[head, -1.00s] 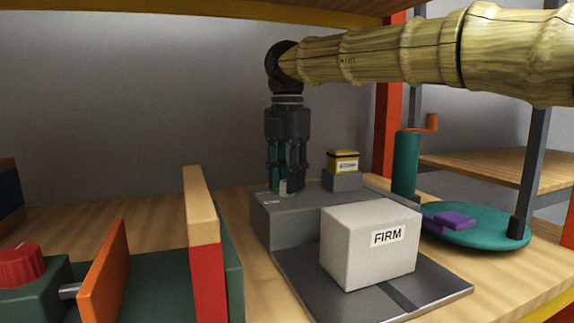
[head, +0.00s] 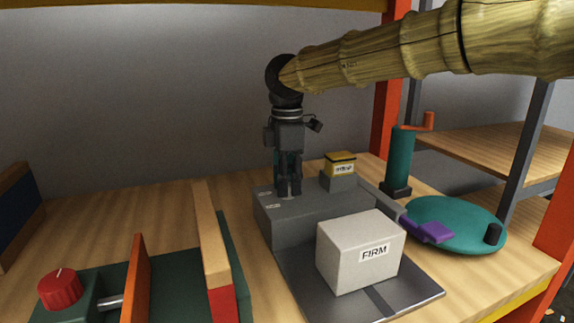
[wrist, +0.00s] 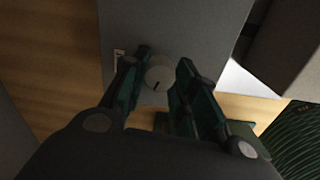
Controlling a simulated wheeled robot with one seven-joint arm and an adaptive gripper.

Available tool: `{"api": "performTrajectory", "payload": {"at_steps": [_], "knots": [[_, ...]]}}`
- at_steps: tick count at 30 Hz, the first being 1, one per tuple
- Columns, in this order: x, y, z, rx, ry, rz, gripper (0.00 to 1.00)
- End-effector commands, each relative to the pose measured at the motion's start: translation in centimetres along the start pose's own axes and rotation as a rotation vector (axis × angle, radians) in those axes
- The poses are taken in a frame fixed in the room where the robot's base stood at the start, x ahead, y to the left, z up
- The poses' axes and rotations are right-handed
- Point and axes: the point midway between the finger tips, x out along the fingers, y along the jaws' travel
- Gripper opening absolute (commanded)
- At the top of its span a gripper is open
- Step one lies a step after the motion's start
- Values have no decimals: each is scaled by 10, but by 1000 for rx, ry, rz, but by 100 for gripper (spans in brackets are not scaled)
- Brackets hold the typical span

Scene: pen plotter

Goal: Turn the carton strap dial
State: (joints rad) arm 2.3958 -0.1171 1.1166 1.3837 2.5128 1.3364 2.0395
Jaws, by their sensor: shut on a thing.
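The strap dial (wrist: 158,73) is a small round grey knob with a dark pointer line, on top of a grey machine (head: 264,222). In the wrist view it lies between the two fingers of my gripper (wrist: 160,82). My gripper (head: 288,190) points straight down at the machine's left part in the head view and is shut on the dial. There the fingers hide most of the dial. The pointer line aims toward the bottom of the wrist view. A white carton (head: 345,262) marked "FIRM" sits on a dark plate (head: 400,302) in front of the machine.
A small yellow and black item (head: 340,164) sits on a grey block at the machine's back. A green turntable (head: 465,238) with a purple block (head: 428,231) is to the right. A red knob (head: 60,290) and orange panel (head: 135,280) stand at front left.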

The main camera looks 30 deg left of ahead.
Motion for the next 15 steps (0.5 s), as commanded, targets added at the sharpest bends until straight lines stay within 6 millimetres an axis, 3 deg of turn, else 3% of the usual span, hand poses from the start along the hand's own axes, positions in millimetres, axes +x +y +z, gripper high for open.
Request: {"api": "performTrajectory", "payload": {"at_steps": [15], "knots": [[-2,1,0,184,1,1,4]]}}
